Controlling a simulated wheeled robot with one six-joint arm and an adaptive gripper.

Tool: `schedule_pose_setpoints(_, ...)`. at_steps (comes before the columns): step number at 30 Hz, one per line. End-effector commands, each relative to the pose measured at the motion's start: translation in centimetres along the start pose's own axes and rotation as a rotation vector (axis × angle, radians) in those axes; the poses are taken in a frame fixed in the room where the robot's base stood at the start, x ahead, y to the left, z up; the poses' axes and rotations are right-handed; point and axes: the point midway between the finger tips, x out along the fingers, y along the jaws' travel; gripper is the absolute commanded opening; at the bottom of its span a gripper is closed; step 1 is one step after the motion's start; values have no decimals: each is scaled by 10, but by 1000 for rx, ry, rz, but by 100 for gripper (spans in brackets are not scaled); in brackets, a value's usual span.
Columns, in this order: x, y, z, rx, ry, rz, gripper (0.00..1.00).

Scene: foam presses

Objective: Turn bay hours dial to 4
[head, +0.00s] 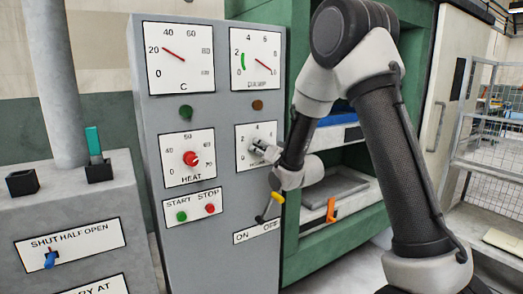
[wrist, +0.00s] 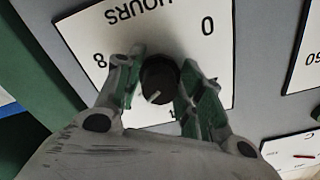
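The bay hours dial is a round black knob (wrist: 158,78) on a white plate marked HOURS, 0 and 8, upside down in the wrist view. A 4 at the plate's lower edge is partly hidden by a finger. The knob's white pointer mark points down, a little to the 8 side of the 4. In the head view my gripper (head: 262,152) reaches the hours plate (head: 245,134) and hides most of the knob.
The grey cabinet also carries a red HEAT dial (head: 190,158), START and STOP buttons (head: 195,208), two gauges above and a yellow-tipped ON/OFF lever (head: 272,204) just below my gripper. A green press (head: 300,262) stands to the right, behind my arm.

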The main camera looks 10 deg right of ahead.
Motion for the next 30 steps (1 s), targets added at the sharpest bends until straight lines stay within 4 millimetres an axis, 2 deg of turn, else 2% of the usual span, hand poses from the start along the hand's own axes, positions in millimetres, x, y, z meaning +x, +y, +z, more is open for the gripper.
schedule_pose_setpoints(1,0,0,0,0,0,0,22)
schedule_pose_setpoints(4,0,0,0,0,0,0,4)
schedule_pose_setpoints(17,0,0,1,-39,-2,1,4)
schedule_pose_setpoints(23,0,1,1,-145,-3,1,4)
schedule_pose_setpoints(30,-1,1,2,-354,-4,1,4)
